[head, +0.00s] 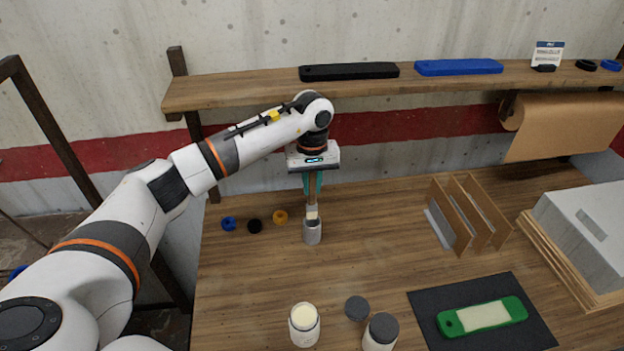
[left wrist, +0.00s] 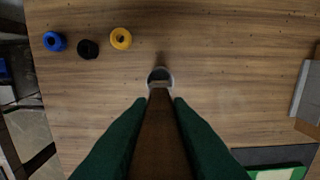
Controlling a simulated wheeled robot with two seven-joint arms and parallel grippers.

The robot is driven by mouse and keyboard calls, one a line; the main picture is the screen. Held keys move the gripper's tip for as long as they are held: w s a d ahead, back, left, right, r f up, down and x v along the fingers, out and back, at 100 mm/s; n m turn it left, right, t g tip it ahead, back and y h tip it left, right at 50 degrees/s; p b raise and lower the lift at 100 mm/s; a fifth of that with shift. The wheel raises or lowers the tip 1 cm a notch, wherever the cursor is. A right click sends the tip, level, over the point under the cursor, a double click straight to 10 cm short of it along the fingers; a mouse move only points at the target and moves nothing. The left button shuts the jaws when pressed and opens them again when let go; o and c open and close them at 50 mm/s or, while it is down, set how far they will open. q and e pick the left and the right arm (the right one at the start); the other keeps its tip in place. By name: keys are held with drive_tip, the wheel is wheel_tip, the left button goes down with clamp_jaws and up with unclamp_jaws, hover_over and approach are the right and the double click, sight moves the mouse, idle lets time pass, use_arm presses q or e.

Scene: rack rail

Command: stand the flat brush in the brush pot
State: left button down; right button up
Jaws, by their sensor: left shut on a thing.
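My left gripper (head: 313,183) points straight down above the table and is shut on the wooden handle of the flat brush (head: 312,212). The brush hangs upright with its pale bristle end down. The brush pot (head: 313,234) is a small grey cup directly below, and the brush's lower end is at its mouth. In the left wrist view the brush handle (left wrist: 160,135) runs between the green fingers toward the pot (left wrist: 160,74). I cannot tell how deep the bristles sit in the pot. My right gripper is not in view.
Blue, black and orange rings (head: 280,217) lie left of the pot. An open white jar (head: 304,325), a dark lid (head: 357,308) and a dark-capped jar (head: 381,332) stand at the front. A dark mat (head: 425,305) holds a green tool. A shelf (head: 240,92) runs behind my arm.

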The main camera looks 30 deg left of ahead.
sight(312, 205)
use_arm(q)
drive_tip(key=shift+f+b, duration=2.15)
drive_tip(key=shift+f, duration=0.6)
drive_tip(key=c, duration=1.3)
unclamp_jaws()
drive_tip(key=shift+o, duration=0.2)
drive_tip(key=shift+r, duration=0.1)
wheel_tip(312, 205, up, 12)
drive_tip(key=b, duration=0.2)
drive_tip(key=shift+b, duration=0.3)
